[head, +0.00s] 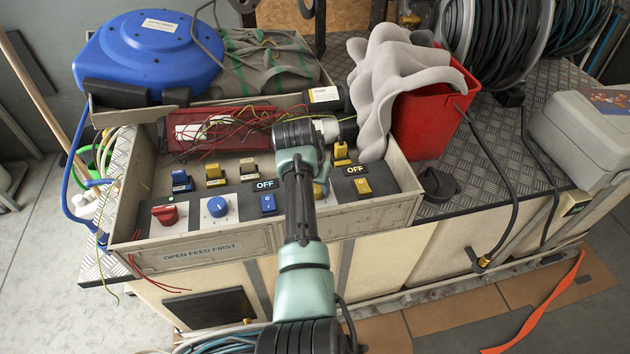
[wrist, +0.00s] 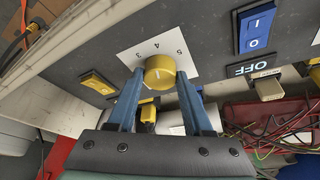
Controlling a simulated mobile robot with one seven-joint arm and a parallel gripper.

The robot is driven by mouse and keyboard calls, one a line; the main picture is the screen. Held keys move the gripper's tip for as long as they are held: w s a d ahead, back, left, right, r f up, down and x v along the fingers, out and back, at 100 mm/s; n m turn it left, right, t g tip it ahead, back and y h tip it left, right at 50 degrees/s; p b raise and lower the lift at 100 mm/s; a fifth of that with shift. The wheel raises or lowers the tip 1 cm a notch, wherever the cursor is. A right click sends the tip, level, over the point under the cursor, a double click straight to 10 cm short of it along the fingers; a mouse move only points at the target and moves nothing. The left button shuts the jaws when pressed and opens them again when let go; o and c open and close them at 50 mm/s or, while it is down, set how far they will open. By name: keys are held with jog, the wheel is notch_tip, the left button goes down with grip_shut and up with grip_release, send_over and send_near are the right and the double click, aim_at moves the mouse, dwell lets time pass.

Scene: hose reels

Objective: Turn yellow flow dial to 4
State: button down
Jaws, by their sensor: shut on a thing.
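The yellow flow dial (wrist: 159,73) is a round knob on a white scale plate (wrist: 126,55) with several digits, on the dark panel. My gripper (wrist: 160,80) has its blue fingers on either side of the knob and is shut on it. Which digit the dial points to is too small to tell. In the head view my arm covers most of the dial and the fingers.
A blue dial (head: 217,206), a red knob (head: 163,214), a blue rocker switch (head: 268,203) and a yellow rocker switch (head: 362,187) share the panel. Loose wires (head: 235,128) lie behind. A red bucket (head: 428,125) with a grey cloth (head: 388,75) stands right.

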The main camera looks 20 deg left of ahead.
jog(key=shift+m, duration=0.3)
jog(key=shift+c, duration=1.5)
grip_release()
jog(key=shift+r, duration=0.1)
jog(key=p+v, duration=0.2)
jog(key=v, duration=1)
jog(key=shift+s+a+r, duration=0.2)
jog(key=shift+s+r, duration=0.05)
jog(key=shift+r, duration=0.05)
